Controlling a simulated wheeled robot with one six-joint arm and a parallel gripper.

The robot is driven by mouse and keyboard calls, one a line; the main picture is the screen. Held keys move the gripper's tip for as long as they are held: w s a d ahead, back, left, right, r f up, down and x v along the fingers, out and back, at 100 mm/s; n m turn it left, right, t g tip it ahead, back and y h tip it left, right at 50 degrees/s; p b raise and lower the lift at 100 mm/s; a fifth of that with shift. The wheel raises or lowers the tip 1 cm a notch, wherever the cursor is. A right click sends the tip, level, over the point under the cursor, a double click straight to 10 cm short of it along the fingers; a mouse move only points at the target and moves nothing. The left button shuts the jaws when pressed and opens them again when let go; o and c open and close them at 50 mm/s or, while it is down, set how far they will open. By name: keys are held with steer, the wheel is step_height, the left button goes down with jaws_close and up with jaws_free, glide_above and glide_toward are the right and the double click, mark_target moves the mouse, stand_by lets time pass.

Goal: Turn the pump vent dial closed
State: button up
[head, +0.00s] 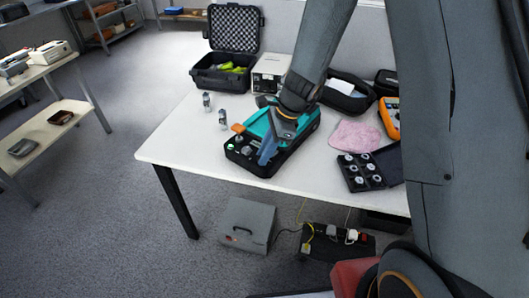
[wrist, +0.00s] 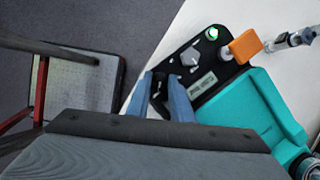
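The pump unit (head: 250,168) is a teal and black case on the white table, and its black control panel shows in the wrist view (wrist: 222,72). A grey pointer dial (wrist: 190,57) sits on that panel next to a small printed label (wrist: 202,85), which is too small to read surely. My gripper (head: 265,158) is low over the panel, pointing down. In the wrist view, my gripper's blue fingers (wrist: 160,80) are apart, with a dark knob-like part (wrist: 158,92) between them. I cannot tell whether they touch it. The grey dial is just beyond the right finger.
A green-lit button (wrist: 212,33) and an orange tag (wrist: 245,46) are at the panel's edge. Two small metal cylinders (head: 222,118) stand left of the unit. A pink cloth (head: 355,136) and a black tray of round parts (head: 362,172) lie right. The table's left front is clear.

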jaws_close()
steer(key=shift+n, duration=0.3)
steer(key=n+g+p, duration=0.1)
steer(key=n, duration=0.1)
steer(key=shift+w+n, duration=0.15)
steer(key=shift+n, duration=0.25)
steer(key=n+g, duration=0.1)
steer(key=n, duration=0.1)
steer(key=n+g+h, duration=0.1)
steer(key=n, duration=0.2)
steer(key=shift+w+a+n+h, duration=0.15)
steer(key=shift+a+n+h, duration=0.05)
steer(key=shift+n+h, duration=0.1)
steer(key=n+g+h, duration=0.1)
steer(key=n, duration=0.3)
steer(key=shift+w+a, duration=0.1)
steer(key=shift+a, duration=0.05)
steer(key=shift+a+n+h, duration=0.1)
steer(key=shift+n+h, duration=0.45)
steer(key=shift+n, duration=0.7)
steer(key=shift+a+n+h, duration=0.1)
steer(key=shift+n+h, duration=0.45)
steer(key=shift+n, duration=0.7)
